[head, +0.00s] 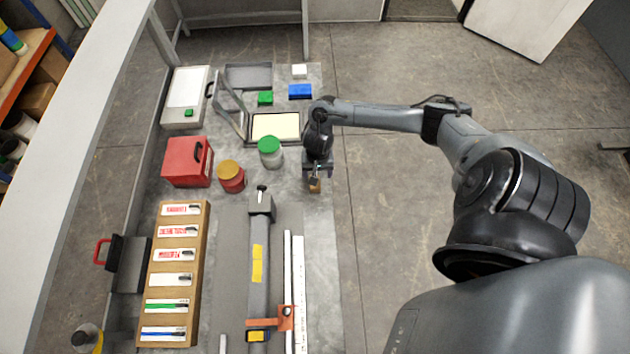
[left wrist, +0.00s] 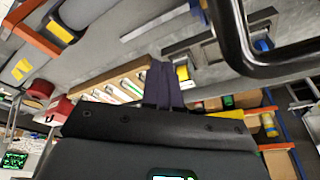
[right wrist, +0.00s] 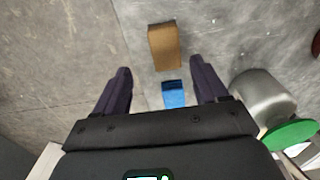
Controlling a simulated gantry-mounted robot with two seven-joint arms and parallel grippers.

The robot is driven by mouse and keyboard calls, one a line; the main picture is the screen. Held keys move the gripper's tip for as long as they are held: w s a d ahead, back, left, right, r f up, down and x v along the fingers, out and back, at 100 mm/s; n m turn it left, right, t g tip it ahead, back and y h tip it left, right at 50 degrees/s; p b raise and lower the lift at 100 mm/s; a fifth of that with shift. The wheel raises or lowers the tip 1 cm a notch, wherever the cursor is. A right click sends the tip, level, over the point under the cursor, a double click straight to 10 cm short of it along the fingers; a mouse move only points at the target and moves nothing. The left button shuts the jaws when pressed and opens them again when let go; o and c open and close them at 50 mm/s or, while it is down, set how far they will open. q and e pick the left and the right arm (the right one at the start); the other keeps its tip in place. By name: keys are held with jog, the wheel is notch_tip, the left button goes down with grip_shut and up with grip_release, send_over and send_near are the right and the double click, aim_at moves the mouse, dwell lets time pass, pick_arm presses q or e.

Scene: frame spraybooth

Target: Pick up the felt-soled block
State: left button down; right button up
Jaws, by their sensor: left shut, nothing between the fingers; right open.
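A brown block (right wrist: 164,47), which I take for the felt-soled block, sits on the grey bench top in the right wrist view, just beyond my fingertips. A small blue piece (right wrist: 174,94) shows between the fingers; I cannot tell whether it is joined to the block. In the head view the block (head: 315,187) peeks out below my right gripper (head: 316,173), which hides part of it. My right gripper (right wrist: 159,68) is open, its fingers apart and pointing at the bench. My left gripper (left wrist: 161,84) is shut and empty, seen only in the left wrist view.
A green-lidded jar (head: 270,152) stands left of my right gripper. A clamped grey bar (head: 258,260), a white ruler (head: 299,290) and a wooden rack (head: 174,262) fill the near bench. A blue block (head: 300,91) lies farther back. The bench's right edge is close.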

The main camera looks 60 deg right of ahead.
jog(key=f, duration=0.2)
jog(key=a+f, duration=0.1)
jog(key=f, duration=0.1)
jog(key=shift+w+a+f+b, duration=0.1)
jog(key=shift+w+f+b, duration=0.1)
jog(key=shift+f+b, duration=0.2)
jog(key=shift+f, duration=0.6)
jog(key=c, duration=1.1)
jog(key=shift+r, duration=0.15)
